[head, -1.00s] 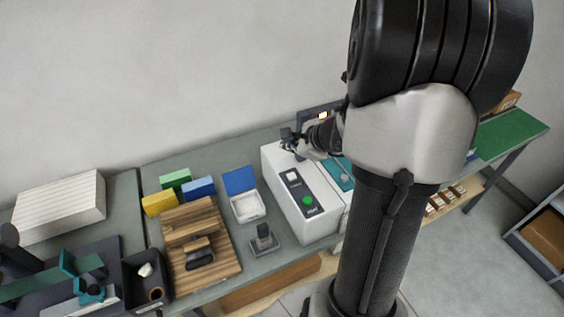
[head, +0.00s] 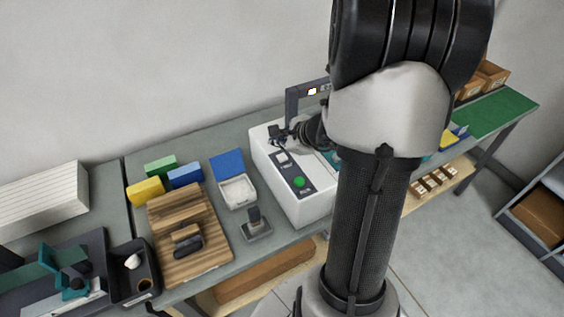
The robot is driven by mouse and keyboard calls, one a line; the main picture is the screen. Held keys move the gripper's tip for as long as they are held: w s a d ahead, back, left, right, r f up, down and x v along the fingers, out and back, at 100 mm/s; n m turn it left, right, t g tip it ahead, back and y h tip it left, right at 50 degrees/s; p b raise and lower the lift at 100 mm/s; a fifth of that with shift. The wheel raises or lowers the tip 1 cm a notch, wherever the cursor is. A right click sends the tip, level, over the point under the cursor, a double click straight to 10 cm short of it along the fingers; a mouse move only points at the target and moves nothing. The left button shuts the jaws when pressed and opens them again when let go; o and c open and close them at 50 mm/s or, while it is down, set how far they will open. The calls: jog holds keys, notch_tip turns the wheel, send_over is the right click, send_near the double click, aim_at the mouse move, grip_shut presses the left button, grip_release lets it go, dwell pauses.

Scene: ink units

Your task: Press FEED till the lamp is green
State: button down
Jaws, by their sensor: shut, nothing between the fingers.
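The white machine (head: 313,206) stands on the bench with a dark panel on its top. The panel carries a pale square button (head: 282,157) and a round green button (head: 299,182). Their labels are too small to read surely, so I cannot tell which is FEED. My gripper (head: 279,135) is shut and empty, over the back of the machine's top, just behind the pale button. I cannot tell whether it touches anything. My arm hides the machine's right part.
Left of the machine stand a small grey stand (head: 256,226), a white tray with blue lid (head: 237,190) and a wooden fixture (head: 200,262). Yellow, green and blue blocks (head: 184,177) are behind. A green mat (head: 505,113) lies far right.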

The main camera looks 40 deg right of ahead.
aim_at(280, 159)
jog(key=shift+f+b, duration=0.9)
jog(key=shift+f, duration=0.3)
jog(key=shift+f, duration=0.1)
dwell(0.4)
jog(key=shift+f+b, duration=0.3)
jog(key=shift+b, duration=0.3)
jog(key=shift+f+b, duration=0.5)
jog(key=shift+b, duration=0.15)
dwell(0.6)
jog(key=shift+r, duration=0.1)
jog(key=shift+r+p, duration=0.7)
jog(key=shift+r, duration=0.15)
jog(key=shift+r, duration=0.15)
notch_tip(280, 159, up, 5)
jog(key=p, duration=0.4)
